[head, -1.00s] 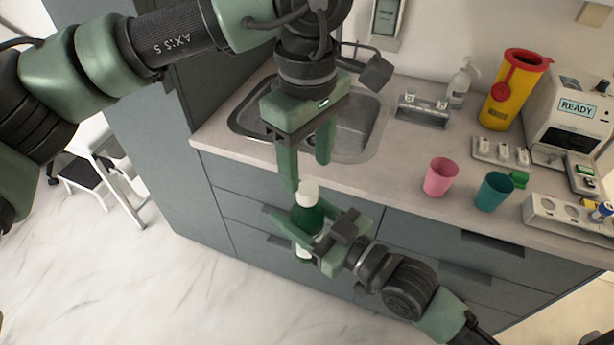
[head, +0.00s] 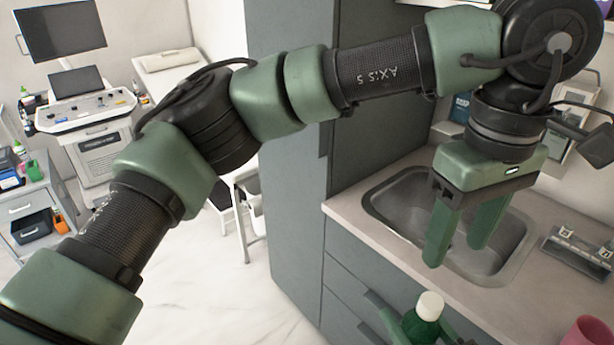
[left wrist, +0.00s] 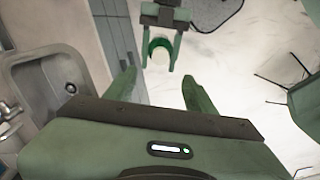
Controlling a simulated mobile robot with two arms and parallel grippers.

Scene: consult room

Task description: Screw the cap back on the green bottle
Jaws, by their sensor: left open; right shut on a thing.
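The green bottle (head: 418,328) stands upright at the bottom edge of the head view, with its lower part cut off. A white cap (head: 429,306) appears to sit on its top; how tightly it is screwed on cannot be told. My right gripper (head: 408,316) is shut around the bottle below the cap, and only part of it shows. My left gripper (head: 456,254) is open and empty, above and apart from the cap, fingers pointing down. In the left wrist view the white cap (left wrist: 161,54) lies beyond the open left fingertips, with the right gripper holding the bottle.
The counter with a sink (head: 400,195) is behind my left gripper. A metal holder (head: 580,252) and a pink cup (head: 588,332) are at the right. Grey drawers (head: 345,285) front the counter. A trolley (head: 38,205) and a monitor cart (head: 100,160) stand far left.

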